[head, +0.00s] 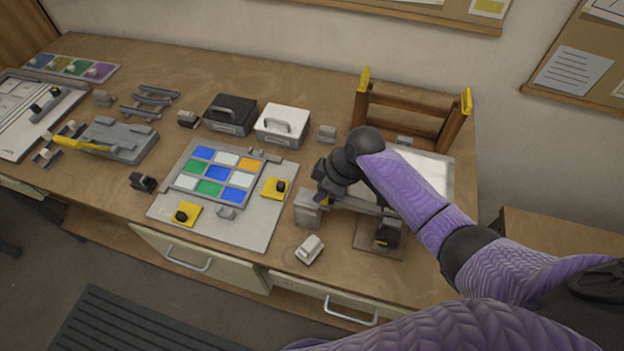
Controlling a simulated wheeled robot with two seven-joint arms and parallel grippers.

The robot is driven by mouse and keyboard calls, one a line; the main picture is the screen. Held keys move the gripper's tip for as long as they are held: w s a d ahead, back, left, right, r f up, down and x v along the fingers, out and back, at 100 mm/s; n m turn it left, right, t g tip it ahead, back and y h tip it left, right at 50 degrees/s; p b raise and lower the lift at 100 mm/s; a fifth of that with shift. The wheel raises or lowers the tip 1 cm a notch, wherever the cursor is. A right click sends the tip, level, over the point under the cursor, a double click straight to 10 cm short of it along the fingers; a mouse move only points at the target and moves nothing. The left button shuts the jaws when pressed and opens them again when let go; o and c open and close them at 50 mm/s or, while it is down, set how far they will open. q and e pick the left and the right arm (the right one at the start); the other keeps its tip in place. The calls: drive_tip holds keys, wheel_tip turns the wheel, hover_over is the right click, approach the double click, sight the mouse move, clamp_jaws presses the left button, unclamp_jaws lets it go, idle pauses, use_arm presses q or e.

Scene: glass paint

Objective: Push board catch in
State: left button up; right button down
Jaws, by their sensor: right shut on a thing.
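The grey board (243,232) lies flat on the table and holds a grid of blue, green, white and orange glass panes (214,174). Two yellow pieces with black knobs sit on it, one at the right (277,187) and one at the front left (186,214). Small grey catch-like parts sit at the grid's front edge (227,212) and back right corner (265,155); I cannot tell which is the board catch. My right gripper (323,194) is right of the board, shut at a grey block (307,210). Its fingertips are partly hidden. My left gripper is out of view.
A bar and stand with a black clamp (388,232) are under my right forearm. A white block (310,249) lies near the front edge. Black (231,114) and white (282,124) boxes and a wooden rack (408,110) stand behind. A grey tool block (118,140) is left.

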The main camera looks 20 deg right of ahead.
drive_tip(key=shift+d, duration=0.1)
drive_tip(key=shift+c, duration=2.4)
unclamp_jaws()
drive_tip(key=shift+s+d, duration=0.1)
drive_tip(key=p+v, duration=0.2)
drive_tip(key=v, duration=0.8)
drive_tip(key=shift+f, duration=0.15)
